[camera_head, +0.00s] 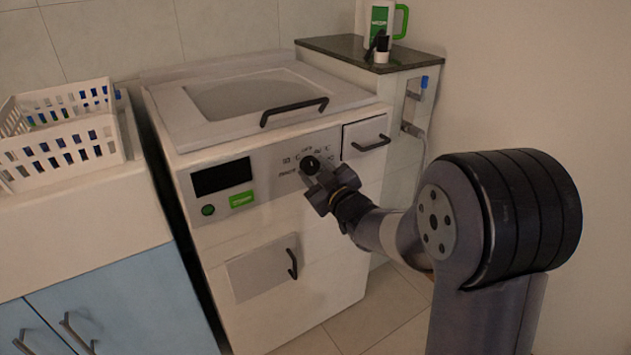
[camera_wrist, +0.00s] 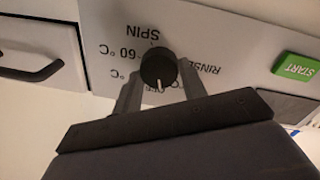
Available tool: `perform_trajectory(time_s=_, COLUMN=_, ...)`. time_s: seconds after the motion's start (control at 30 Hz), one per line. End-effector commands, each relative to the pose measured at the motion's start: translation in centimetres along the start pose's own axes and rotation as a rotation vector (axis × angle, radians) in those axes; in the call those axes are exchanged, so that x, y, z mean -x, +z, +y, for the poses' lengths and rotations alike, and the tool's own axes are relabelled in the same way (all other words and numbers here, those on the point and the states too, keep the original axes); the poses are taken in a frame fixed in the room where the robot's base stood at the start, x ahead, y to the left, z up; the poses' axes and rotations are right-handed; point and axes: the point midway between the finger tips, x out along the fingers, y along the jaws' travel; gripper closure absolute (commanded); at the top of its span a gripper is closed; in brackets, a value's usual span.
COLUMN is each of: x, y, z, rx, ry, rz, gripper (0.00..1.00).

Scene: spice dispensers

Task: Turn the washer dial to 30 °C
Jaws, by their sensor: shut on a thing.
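The washer (camera_head: 272,240) is a white top-loading machine with a grey control panel. Its round black dial (camera_head: 309,165) also shows in the wrist view (camera_wrist: 158,66). The panel appears upside down there. The dial's white pointer mark points down in that picture, toward a label partly hidden by the dial and my gripper. SPIN, 60 °C and RINSE are readable around the dial. Another °C label beside 60 °C has its number hidden. My gripper (camera_head: 318,178) is shut on the dial, one finger on each side (camera_wrist: 159,78).
The green START button (camera_wrist: 297,67) is on the same panel, near a dark display (camera_head: 221,176). A drawer with a black handle (camera_head: 371,143) is right of the dial. A lid handle (camera_head: 294,110) sticks out above. A white basket (camera_head: 62,158) stands left.

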Motion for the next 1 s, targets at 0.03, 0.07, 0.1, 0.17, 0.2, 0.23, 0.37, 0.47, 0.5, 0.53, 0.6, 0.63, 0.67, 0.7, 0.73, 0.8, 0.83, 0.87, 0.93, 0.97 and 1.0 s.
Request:
perform_trajectory(time_s=0.03, x=0.02, y=0.62, z=-0.31, rx=0.044, ry=0.002, rz=0.006, gripper=0.83)
perform_trajectory(time_s=0.07, x=0.02, y=0.61, z=-0.31, rx=0.070, ry=0.003, rz=0.008, gripper=0.83)
perform_trajectory(time_s=0.1, x=0.02, y=0.65, z=-0.33, rx=0.106, ry=0.004, rz=0.010, gripper=0.83)
perform_trajectory(time_s=0.17, x=0.03, y=0.64, z=-0.34, rx=0.162, ry=0.004, rz=0.013, gripper=0.83)
perform_trajectory(time_s=0.2, x=0.03, y=0.64, z=-0.35, rx=0.198, ry=0.005, rz=0.015, gripper=0.83)
perform_trajectory(time_s=0.23, x=0.03, y=0.66, z=-0.35, rx=0.225, ry=0.005, rz=0.016, gripper=0.83)
perform_trajectory(time_s=0.37, x=0.02, y=0.60, z=-0.32, rx=0.334, ry=0.007, rz=0.022, gripper=0.83)
perform_trajectory(time_s=0.47, x=0.03, y=0.54, z=-0.31, rx=0.411, ry=0.007, rz=0.026, gripper=0.83)
perform_trajectory(time_s=0.5, x=0.03, y=0.51, z=-0.28, rx=0.437, ry=0.008, rz=0.028, gripper=0.83)
perform_trajectory(time_s=0.53, x=0.02, y=0.50, z=-0.28, rx=0.458, ry=0.008, rz=0.028, gripper=0.83)
perform_trajectory(time_s=0.6, x=0.01, y=0.49, z=-0.27, rx=0.499, ry=0.007, rz=0.030, gripper=0.83)
perform_trajectory(time_s=0.63, x=0.01, y=0.48, z=-0.27, rx=0.515, ry=0.008, rz=0.031, gripper=0.83)
perform_trajectory(time_s=0.67, x=0.01, y=0.46, z=-0.26, rx=0.529, ry=0.008, rz=0.031, gripper=0.83)
perform_trajectory(time_s=0.7, x=0.02, y=0.43, z=-0.25, rx=0.547, ry=0.008, rz=0.033, gripper=0.83)
perform_trajectory(time_s=0.73, x=0.02, y=0.40, z=-0.25, rx=0.560, ry=0.008, rz=0.034, gripper=0.83)
perform_trajectory(time_s=0.8, x=0.02, y=0.35, z=-0.23, rx=0.584, ry=0.008, rz=0.035, gripper=0.83)
perform_trajectory(time_s=0.83, x=0.02, y=0.33, z=-0.22, rx=0.593, ry=0.008, rz=0.035, gripper=0.83)
perform_trajectory(time_s=0.87, x=0.01, y=0.32, z=-0.20, rx=0.601, ry=0.008, rz=0.036, gripper=0.83)
perform_trajectory(time_s=0.93, x=0.01, y=0.29, z=-0.18, rx=0.615, ry=0.008, rz=0.036, gripper=0.83)
perform_trajectory(time_s=0.97, x=0.00, y=0.27, z=-0.17, rx=0.619, ry=0.008, rz=0.036, gripper=0.83)
perform_trajectory(time_s=1.0, x=0.00, y=0.26, z=-0.16, rx=0.624, ry=0.008, rz=0.036, gripper=0.83)
